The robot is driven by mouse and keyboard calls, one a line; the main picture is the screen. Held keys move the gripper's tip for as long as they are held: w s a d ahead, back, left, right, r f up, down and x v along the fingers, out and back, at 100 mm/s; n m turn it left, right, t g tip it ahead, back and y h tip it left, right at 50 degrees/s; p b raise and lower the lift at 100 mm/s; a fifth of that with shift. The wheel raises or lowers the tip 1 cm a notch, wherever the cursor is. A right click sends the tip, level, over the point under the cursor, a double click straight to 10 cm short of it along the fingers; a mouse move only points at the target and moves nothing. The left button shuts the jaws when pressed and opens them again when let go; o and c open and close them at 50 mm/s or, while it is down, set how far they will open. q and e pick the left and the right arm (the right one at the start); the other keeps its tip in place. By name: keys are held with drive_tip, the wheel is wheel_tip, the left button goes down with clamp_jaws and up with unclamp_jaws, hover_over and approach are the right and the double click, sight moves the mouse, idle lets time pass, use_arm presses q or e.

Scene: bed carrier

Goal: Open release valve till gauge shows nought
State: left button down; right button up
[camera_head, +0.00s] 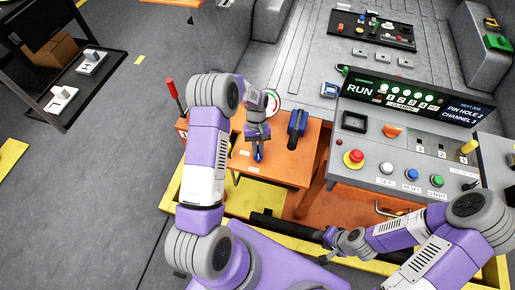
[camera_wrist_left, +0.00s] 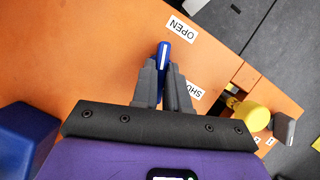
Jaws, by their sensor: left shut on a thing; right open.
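The blue valve handle (camera_wrist_left: 163,55) stands out between my left fingertips in the left wrist view. It also shows small below the gripper in the head view (camera_head: 259,155). My left gripper (camera_wrist_left: 164,78) is shut on it, over the orange bench top (camera_wrist_left: 105,60). The OPEN label (camera_wrist_left: 182,30) lies beside the handle's tip and the SHUT label (camera_wrist_left: 190,88) beside the fingers. The round gauge (camera_head: 273,101) is partly behind my left arm; its needle cannot be read. My right gripper (camera_head: 327,243) is open and empty, low in the head view.
A blue device (camera_head: 297,125) stands on the bench right of my left gripper. A red-handled lever (camera_head: 172,90) rises at the left. The grey control console (camera_head: 400,165) with buttons stands to the right. A yellow knob (camera_wrist_left: 254,115) is near the bench edge. Open floor lies left.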

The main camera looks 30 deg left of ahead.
use_arm(q)
drive_tip(key=shift+d+m+y, duration=0.1)
drive_tip(key=shift+m+y, duration=0.7)
drive_tip(key=shift+m, duration=1.3)
drive_tip(key=shift+g, duration=0.3)
drive_tip(key=c, duration=1.1)
unclamp_jaws()
drive_tip(key=shift+c, duration=0.2)
drive_tip(key=shift+w+r, duration=0.1)
drive_tip(key=shift+r, duration=0.05)
drive_tip(key=p+v, duration=0.1)
drive_tip(key=v, duration=0.6)
drive_tip(key=shift+r, duration=0.15)
